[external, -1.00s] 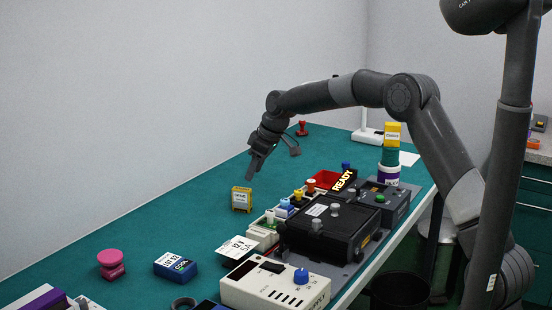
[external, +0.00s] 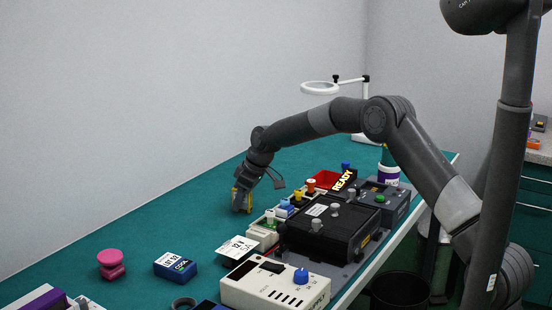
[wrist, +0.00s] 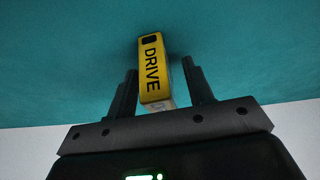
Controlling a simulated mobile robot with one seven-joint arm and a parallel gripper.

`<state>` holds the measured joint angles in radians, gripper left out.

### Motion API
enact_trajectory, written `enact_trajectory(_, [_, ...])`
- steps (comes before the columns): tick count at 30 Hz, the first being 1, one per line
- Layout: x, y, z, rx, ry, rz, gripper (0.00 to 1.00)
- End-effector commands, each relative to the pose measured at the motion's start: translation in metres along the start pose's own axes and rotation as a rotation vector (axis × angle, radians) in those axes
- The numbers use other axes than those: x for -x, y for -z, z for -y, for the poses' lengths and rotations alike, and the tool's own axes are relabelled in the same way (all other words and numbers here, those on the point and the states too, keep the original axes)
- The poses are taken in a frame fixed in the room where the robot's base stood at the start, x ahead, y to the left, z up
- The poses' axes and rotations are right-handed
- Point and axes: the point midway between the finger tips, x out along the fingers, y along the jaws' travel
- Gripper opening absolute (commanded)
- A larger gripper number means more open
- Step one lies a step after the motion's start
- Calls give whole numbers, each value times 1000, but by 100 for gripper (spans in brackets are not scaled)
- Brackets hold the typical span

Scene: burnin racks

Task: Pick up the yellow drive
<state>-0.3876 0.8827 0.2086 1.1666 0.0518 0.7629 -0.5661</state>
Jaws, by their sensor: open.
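The yellow drive (external: 235,199) stands on the teal bench mat in the external view, partly hidden behind my gripper (external: 243,200). In the wrist view the yellow drive (wrist: 153,68) shows its narrow face with the word DRIVE. It sits between the two dark fingers of my gripper (wrist: 162,88).
A black rack unit (external: 325,230) with small coloured plugs stands to the right. A blue box (external: 175,267) and a pink knob-shaped object (external: 111,264) lie nearer the camera. A white lamp (external: 320,88) stands at the back. The mat left of the drive is clear.

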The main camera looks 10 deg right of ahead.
Motion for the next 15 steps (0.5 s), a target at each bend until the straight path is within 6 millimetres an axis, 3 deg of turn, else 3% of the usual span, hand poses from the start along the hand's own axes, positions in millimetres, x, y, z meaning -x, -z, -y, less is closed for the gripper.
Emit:
enact_trajectory(4, [1, 0, 0, 0, -1, -1, 46])
enact_trajectory(15, [1, 0, 0, 0, -1, -1, 16])
